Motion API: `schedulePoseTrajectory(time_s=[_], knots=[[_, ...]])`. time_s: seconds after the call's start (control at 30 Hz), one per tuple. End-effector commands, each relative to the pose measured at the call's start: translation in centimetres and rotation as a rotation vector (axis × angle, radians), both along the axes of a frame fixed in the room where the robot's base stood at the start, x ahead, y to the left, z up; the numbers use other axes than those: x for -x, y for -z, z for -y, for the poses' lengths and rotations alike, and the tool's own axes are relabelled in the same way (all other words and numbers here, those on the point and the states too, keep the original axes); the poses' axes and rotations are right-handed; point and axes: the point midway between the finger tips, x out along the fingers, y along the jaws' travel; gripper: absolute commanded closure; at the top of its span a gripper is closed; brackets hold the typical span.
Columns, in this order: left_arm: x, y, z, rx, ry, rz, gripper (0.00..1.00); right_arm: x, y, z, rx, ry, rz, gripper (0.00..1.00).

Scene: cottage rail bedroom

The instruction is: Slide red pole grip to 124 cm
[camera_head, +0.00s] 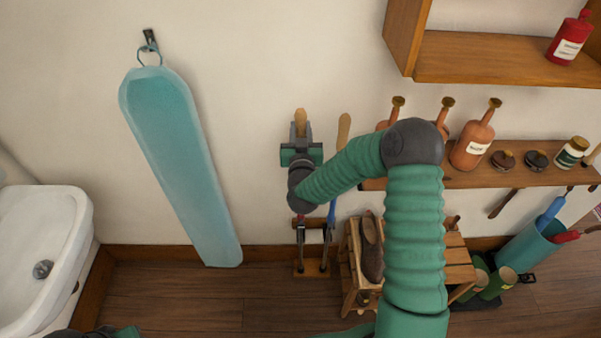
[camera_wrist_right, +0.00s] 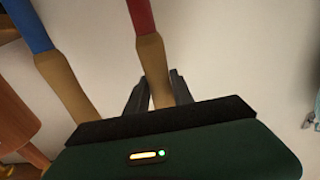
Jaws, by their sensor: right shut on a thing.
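The red pole's tan wooden grip (camera_head: 300,117) shows above my right gripper (camera_head: 301,131) by the wall. In the right wrist view the tan grip (camera_wrist_right: 154,72) joins a red shaft (camera_wrist_right: 140,16) and runs between the two dark fingers of my right gripper (camera_wrist_right: 157,86), which is shut on it. In the head view, my forearm and gripper hide much of the red pole. A blue pole with a tan grip (camera_head: 344,129) stands just right of it; its grip also shows in the wrist view (camera_wrist_right: 65,86). My left gripper is out of view.
A shelf with brown bottles (camera_head: 472,143) and jars is at right. A wooden rack with boots (camera_head: 371,250) stands below. Wall between board and poles is clear.

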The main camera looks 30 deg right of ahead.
Motion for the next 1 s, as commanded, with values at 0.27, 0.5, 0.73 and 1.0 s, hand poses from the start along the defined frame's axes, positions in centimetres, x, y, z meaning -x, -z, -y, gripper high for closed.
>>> schedulePoseTrajectory(time_s=[0.27, 0.5, 0.73, 1.0], knots=[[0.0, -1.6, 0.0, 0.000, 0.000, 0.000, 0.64, 0.0, -2.2, 0.0, 0.003, 0.000, 0.005, 1.00], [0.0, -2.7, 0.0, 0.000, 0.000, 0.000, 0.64, 0.0, -3.7, 0.1, 0.005, 0.002, 0.005, 1.00], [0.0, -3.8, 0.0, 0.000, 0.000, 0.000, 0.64, 0.0, -5.1, 0.0, 0.004, 0.001, 0.006, 1.00], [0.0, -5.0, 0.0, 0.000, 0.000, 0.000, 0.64, 0.0, -6.7, 0.0, 0.004, -0.001, 0.006, 1.00]])
